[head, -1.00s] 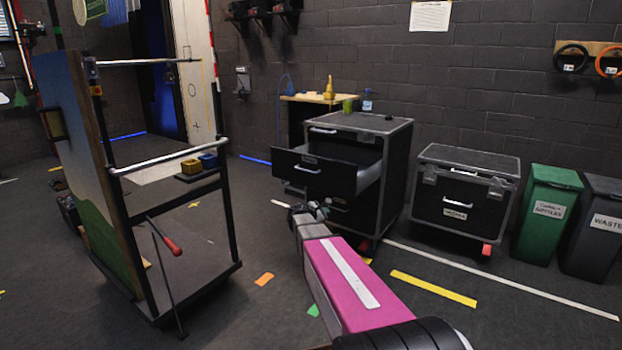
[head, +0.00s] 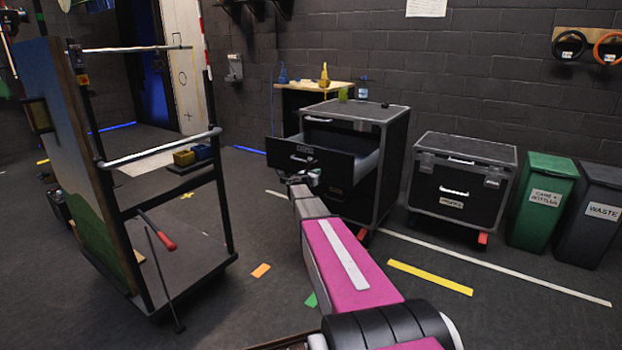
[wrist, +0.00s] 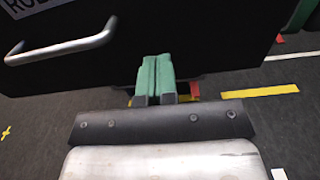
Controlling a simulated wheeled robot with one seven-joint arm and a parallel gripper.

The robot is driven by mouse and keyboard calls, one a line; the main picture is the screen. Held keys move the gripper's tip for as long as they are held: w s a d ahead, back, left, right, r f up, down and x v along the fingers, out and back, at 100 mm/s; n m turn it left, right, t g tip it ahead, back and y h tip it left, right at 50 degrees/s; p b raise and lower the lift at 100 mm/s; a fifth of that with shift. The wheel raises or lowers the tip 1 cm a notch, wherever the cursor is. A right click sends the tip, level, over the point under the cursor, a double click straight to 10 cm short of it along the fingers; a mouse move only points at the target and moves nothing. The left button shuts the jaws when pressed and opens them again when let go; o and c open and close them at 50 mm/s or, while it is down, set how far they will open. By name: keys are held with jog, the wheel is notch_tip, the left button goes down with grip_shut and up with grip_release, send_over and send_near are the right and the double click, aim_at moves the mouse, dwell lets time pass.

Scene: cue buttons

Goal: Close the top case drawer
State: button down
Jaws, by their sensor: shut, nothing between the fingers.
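The black flight case (head: 392,160) stands against the back wall with its top drawer (head: 328,159) pulled out toward the left front. The drawer's inside shows behind its front panel. In the wrist view the dark drawer front (wrist: 200,35) fills the upper part, with its silver handle (wrist: 62,47) at the left. My gripper (head: 308,178) is at the lower part of the drawer front, to the right of the handle. In the wrist view my gripper's green fingertips (wrist: 155,75) are together and empty, close in front of the panel. I cannot tell whether they touch it.
A smaller case (head: 462,185) stands right of the flight case, then a green bin (head: 541,205) and a grey bin (head: 592,225). A wheeled cart (head: 165,240) with a painted board stands at left. The floor between is open, with tape marks.

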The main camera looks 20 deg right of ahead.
aim_at(325, 168)
jog(key=shift+x, duration=2.6)
jog(key=shift+d, duration=0.1)
jog(key=x, duration=3.4)
jog(key=shift+w+d, duration=0.15)
jog(key=shift+w, duration=0.2)
jog(key=shift+w+d+r, duration=0.1)
jog(key=shift+w+d, duration=0.2)
jog(key=shift+d, duration=0.15)
